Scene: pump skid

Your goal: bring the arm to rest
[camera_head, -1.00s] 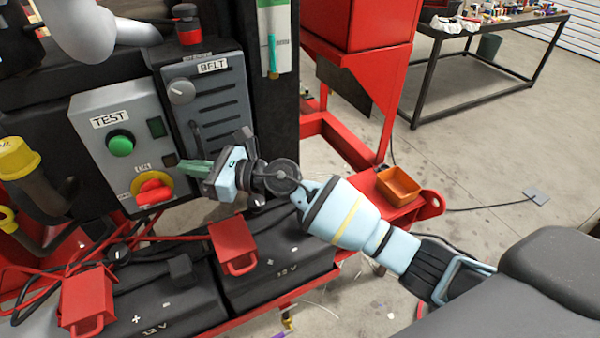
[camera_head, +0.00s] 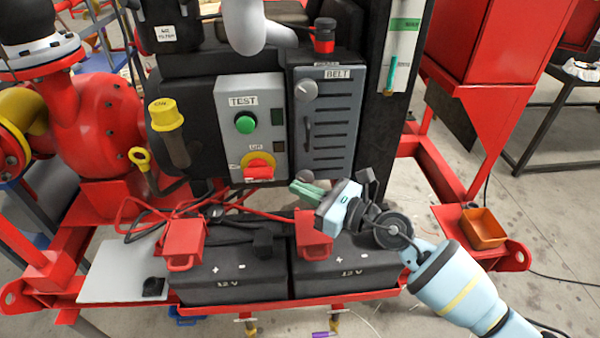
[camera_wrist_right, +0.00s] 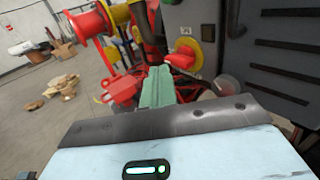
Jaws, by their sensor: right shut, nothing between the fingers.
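My right gripper (camera_head: 306,190) is shut and empty, its green fingers together in front of the lower edge of the belt panel. Its arm comes in from the lower right in the head view. In the right wrist view the shut fingers (camera_wrist_right: 157,88) point toward the red rotary switch (camera_wrist_right: 184,56). In the head view that switch (camera_head: 259,168) sits on the grey control box (camera_head: 225,140), under the green TEST button (camera_head: 245,124). The fingers appear apart from the switch and the box. My left gripper does not show.
Two black 12 V batteries (camera_head: 232,283) with red terminal covers (camera_head: 184,240) lie below the gripper. The dark BELT panel (camera_head: 330,140) stands just behind it. An orange tray (camera_head: 483,228) sits on the red frame at right. A red pump (camera_head: 105,120) is at left.

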